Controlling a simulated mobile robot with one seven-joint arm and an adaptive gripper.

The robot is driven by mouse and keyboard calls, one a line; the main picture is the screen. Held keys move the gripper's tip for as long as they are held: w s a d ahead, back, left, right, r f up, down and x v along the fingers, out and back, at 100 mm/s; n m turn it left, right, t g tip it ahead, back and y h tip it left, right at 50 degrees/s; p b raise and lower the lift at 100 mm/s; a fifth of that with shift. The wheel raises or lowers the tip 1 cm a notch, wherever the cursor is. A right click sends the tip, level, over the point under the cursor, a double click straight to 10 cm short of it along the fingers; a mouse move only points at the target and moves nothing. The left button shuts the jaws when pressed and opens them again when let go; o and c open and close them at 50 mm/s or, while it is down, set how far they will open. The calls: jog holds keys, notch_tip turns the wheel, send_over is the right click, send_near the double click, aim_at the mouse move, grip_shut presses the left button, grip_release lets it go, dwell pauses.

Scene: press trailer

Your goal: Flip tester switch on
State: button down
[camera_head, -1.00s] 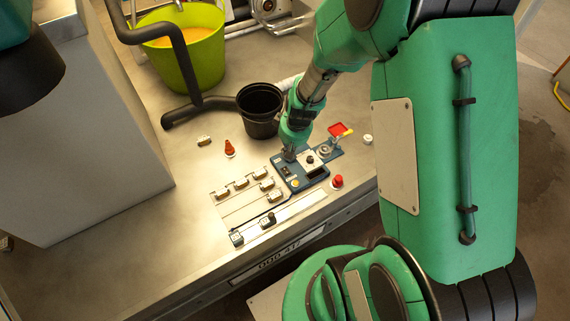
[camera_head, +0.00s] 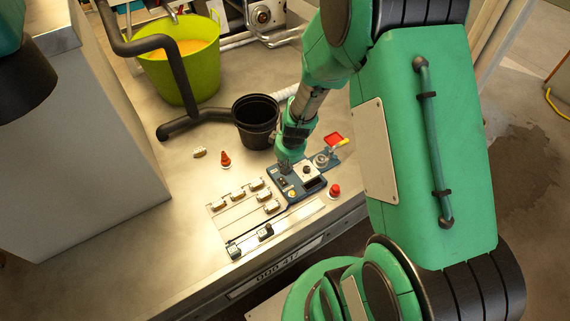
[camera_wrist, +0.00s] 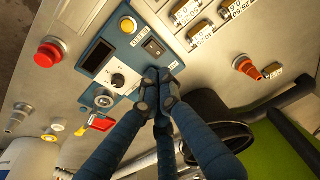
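The tester is a blue panel (camera_head: 312,190) on the metal bench. It also shows in the wrist view (camera_wrist: 88,82), with a dark display, a white plate with a black knob (camera_wrist: 118,80) and a yellow round button (camera_wrist: 127,25). The fingertips are beside the switch; contact cannot be told. In the head view my gripper (camera_head: 285,165) points down at the tester's back-left part. The switch's on/off position is unclear.
A red push button (camera_head: 334,190) is right of the tester. Several small blocks (camera_head: 238,194) sit on the left plate. A black bucket (camera_head: 256,122), a red-orange cone (camera_head: 225,158), a dark pipe (camera_head: 180,70) and a green tub (camera_head: 185,80) stand behind.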

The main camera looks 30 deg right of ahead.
jog(key=b, duration=0.2)
send_over(279, 179)
jog(key=s, duration=0.3)
jog(key=x, duration=0.2)
jog(key=s+x, duration=0.1)
jog(key=x, duration=0.5)
jog(key=shift+s+d+f, duration=0.15)
jog(key=shift+s, duration=0.05)
jog(key=shift+s+f+b, duration=0.1)
jog(key=shift+f+b, duration=0.35)
jog(key=shift+f, duration=0.45)
jog(key=shift+s+t+b, duration=0.15)
jog(key=shift+t+b, duration=0.35)
jog(key=shift+b, duration=0.5)
jog(key=shift+s+f+t+b, duration=0.1)
jog(key=shift+f+t+b, duration=0.25)
jog(key=shift+b, duration=0.4)
jog(key=shift+r, duration=0.1)
jog(key=shift+w+r, duration=0.15)
jog(key=shift+w, duration=0.65)
jog(key=shift+r, duration=0.1)
